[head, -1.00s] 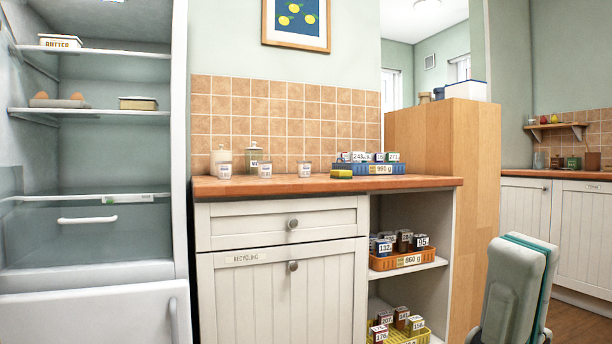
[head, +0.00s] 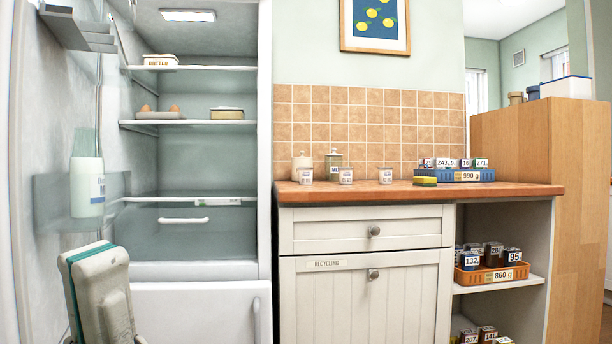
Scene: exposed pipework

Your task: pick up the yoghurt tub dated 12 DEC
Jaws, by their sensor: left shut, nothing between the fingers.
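Three small white tubs stand upright in a row on the wooden counter (head: 470,192): a left tub (head: 306,176), a middle tub (head: 345,176) and a right tub (head: 385,176). Each has a label, but the print is too small to read, so I cannot tell which one says 12 DEC. My left gripper (head: 100,290) is low at the left, in front of the open fridge and well away from the tubs. It is shut and empty; its fingertips are hard to make out. My right gripper is out of view.
The open fridge (head: 265,200) holds butter, eggs and a dish; a bottle (head: 88,187) stands in its door. Two jars stand behind the tubs. A sponge (head: 425,181) and a blue crate (head: 460,175) sit to their right. An orange basket (head: 492,274) is on the shelf below.

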